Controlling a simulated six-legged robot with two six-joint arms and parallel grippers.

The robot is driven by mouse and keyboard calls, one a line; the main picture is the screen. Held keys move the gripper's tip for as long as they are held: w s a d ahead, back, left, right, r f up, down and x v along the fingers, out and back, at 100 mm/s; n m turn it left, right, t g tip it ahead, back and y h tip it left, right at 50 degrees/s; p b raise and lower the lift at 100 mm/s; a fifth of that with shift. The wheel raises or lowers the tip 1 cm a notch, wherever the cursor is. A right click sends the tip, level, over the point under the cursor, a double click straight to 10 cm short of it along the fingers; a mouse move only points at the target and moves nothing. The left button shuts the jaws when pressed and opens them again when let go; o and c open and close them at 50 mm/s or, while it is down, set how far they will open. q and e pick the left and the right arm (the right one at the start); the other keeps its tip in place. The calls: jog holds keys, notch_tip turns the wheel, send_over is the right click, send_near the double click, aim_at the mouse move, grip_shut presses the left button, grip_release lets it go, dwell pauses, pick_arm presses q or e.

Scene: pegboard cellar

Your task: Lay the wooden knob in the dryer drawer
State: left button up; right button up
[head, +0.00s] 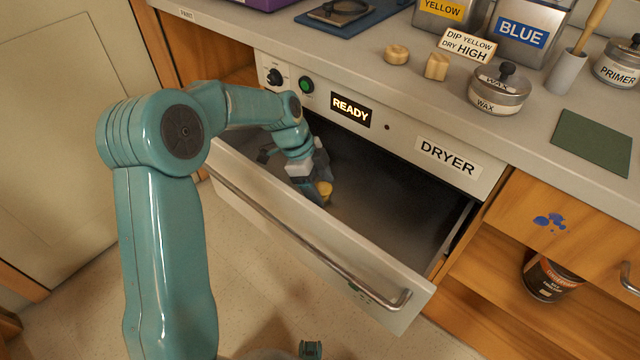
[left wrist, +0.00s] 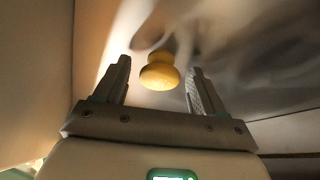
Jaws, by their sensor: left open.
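The dryer drawer (head: 290,232) is pulled open below the counter, its inside dark grey. The knob (head: 325,189), round and yellowish, is inside the drawer toward its left part. It also shows in the left wrist view (left wrist: 160,73), where it sits between and slightly beyond the fingertips, with gaps on both sides. My left gripper (head: 315,184) reaches down into the drawer and is open around the knob without gripping it. The arm and fingers partly hide the knob in the head view. My right gripper is not in view.
The dryer panel shows READY (head: 351,110). On the counter are two pale wooden pieces (head: 397,54) (head: 437,66), a wax tin (head: 498,92), a sign (head: 467,45), yellow and blue containers (head: 524,32) and a green mat (head: 592,142). The drawer's right part is empty.

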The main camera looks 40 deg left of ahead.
pick_arm(q)
jog(key=p+v, duration=0.3)
jog(key=v, duration=0.9)
jog(key=shift+s+r, duration=0.1)
jog(key=shift+r, duration=0.15)
